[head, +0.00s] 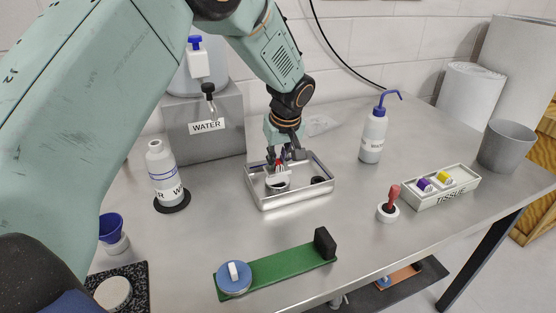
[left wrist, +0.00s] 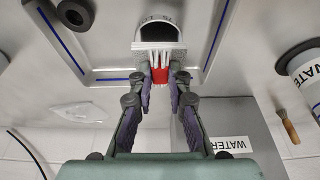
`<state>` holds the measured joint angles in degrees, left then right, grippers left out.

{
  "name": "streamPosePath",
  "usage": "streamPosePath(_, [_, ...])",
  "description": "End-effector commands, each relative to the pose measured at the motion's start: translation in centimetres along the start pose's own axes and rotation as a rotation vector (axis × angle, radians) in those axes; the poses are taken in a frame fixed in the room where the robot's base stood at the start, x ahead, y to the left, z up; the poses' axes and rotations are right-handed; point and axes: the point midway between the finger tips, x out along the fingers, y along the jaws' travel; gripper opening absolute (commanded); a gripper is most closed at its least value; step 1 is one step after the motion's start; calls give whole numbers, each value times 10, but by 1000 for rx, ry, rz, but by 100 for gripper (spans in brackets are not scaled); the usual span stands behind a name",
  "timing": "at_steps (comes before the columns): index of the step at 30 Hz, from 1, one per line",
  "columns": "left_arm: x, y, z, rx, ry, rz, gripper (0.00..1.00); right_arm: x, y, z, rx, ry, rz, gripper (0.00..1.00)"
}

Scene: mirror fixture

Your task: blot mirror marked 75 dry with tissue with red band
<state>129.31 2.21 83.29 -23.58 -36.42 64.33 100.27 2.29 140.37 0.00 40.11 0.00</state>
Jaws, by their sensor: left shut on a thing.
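My left gripper (head: 284,153) is shut on the tissue with the red band (head: 278,167), over the metal tray (head: 298,201). In the left wrist view the red band (left wrist: 160,75) sits between the fingertips of the left gripper (left wrist: 160,80), and the tissue's white strips point at a small round piece. This piece, a white-rimmed mirror mount (head: 277,184), stands in the tray's left part; it also shows in the left wrist view (left wrist: 159,30). My right gripper is not in view.
A black ring (head: 318,180) lies in the tray. A green fixture (head: 285,270) lies in front. A white bottle (head: 162,172) stands left.

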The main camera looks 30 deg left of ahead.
Motion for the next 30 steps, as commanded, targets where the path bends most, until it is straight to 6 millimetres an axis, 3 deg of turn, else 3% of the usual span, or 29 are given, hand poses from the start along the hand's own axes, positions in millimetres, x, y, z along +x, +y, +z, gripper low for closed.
streamPosePath(15, [-36, 0, -11, -1, 1, 1, 0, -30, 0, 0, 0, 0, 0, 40])
streamPosePath(30, [-36, 0, -11, 0, 0, 0, 0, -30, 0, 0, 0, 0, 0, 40])
